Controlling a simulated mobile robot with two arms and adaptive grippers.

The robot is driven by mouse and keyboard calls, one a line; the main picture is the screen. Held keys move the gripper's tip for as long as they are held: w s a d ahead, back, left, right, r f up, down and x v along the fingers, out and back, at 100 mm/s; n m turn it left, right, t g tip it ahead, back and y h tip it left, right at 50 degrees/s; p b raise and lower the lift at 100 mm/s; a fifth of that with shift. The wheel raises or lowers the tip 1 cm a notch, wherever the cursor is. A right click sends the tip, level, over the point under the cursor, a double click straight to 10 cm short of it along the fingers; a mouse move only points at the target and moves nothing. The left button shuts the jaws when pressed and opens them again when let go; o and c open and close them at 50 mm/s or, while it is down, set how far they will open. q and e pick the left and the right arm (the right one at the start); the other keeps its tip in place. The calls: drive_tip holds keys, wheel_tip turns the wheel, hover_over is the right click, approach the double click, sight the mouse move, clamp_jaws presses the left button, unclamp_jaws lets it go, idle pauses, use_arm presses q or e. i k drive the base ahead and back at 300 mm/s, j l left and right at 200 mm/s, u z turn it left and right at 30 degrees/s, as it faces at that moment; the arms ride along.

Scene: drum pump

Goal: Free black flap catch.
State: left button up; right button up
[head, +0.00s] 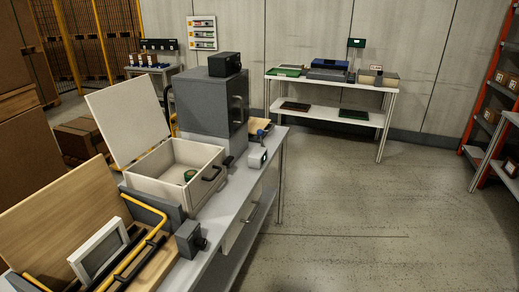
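I cannot tell for sure which part is the black flap catch. A dark block with a black knob (190,239) sits at the front edge of the long bench, beside a wooden assembly (50,222) with yellow and black bars and a light-framed panel (99,253). Behind it stands a white box (150,183) with its lid (127,114) raised, a black handle on its front and a small green round item (189,175) inside. Neither of my grippers shows in the head view.
A grey cabinet (208,104) with a dark box on top stands farther along the bench. A white table (331,83) with trays and devices is by the back wall. Orange-framed shelves (490,113) stand at the right, cartons (25,150) at the left. The floor at centre right is clear.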

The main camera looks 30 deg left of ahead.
sight(228, 161)
drive_tip(key=i+u, duration=0.1)
drive_tip(key=i, duration=0.45)
drive_tip(key=i+l+u, duration=0.1)
drive_tip(key=i, duration=0.45)
drive_tip(key=i+l, duration=0.15)
drive_tip(key=i, duration=0.4)
drive_tip(key=i+l+u, duration=0.15)
drive_tip(key=i, duration=0.4)
